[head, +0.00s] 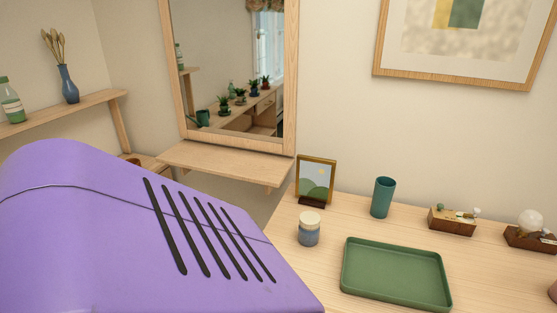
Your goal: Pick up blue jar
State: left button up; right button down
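A small jar (309,236) with a grey-blue body and a cream lid stands upright on the light wooden tabletop (322,268). It is left of the green tray (398,303) and in front of a framed picture, with a visible gap to the tray. Its whole front shows and nothing covers it. Neither of my grippers is in view.
A framed picture (315,180), a teal cup (383,198), a wooden box (452,222) and a bulb-like lamp (530,223) stand along the table's back. A wooden shelf (225,163) juts out below the mirror. The lower left is blocked from close up.

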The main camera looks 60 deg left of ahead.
aim_at(306, 238)
jog(key=u, duration=1.85)
jog(key=z, duration=0.8)
jog(key=k+j+z, duration=0.15)
jog(key=j+z, duration=0.25)
jog(key=k+j+z, duration=0.15)
jog(key=z, duration=0.25)
